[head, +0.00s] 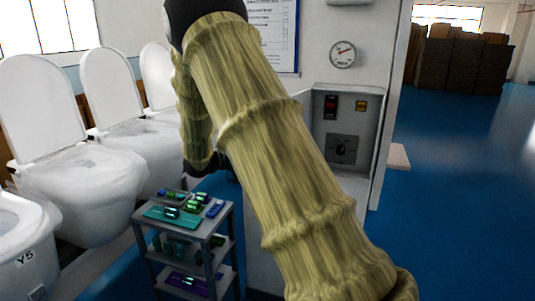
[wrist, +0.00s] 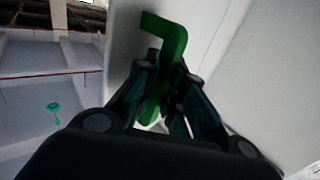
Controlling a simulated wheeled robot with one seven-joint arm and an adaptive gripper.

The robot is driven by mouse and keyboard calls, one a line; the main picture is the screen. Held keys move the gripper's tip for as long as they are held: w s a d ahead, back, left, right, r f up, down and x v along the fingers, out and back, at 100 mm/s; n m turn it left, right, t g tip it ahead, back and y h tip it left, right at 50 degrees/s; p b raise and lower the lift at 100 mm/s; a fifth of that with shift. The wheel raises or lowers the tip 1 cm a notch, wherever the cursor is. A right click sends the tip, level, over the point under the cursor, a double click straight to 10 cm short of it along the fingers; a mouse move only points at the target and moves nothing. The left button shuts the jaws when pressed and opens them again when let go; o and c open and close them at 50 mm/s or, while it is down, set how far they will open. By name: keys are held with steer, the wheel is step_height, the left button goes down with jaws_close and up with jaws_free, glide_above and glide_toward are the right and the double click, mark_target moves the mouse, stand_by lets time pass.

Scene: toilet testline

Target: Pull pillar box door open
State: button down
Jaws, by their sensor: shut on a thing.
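The pillar box (head: 346,140) is a white recessed box on the pillar at right of centre in the head view. Its inside shows a red switch, a yellow label and a dark knob plate, with no door across the visible part. In the wrist view a green bent handle (wrist: 166,38) stands in front of a pale panel (wrist: 215,28). My gripper (wrist: 168,78) is shut on the green handle, with its dark fingers on either side of it.
A small shelf trolley (head: 188,225) with circuit boards stands low, left of my arm. Several white toilets (head: 85,165) line the left side. A round gauge (head: 342,54) is above the box. Blue floor (head: 465,190) is clear at the right.

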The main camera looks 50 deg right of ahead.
steer(key=c, duration=1.5)
jaws_free()
steer(key=shift+a, duration=0.1)
steer(key=v, duration=1.1)
steer(key=shift+w+a, duration=0.2)
steer(key=shift+a, duration=0.15)
steer(key=shift+f, duration=0.1)
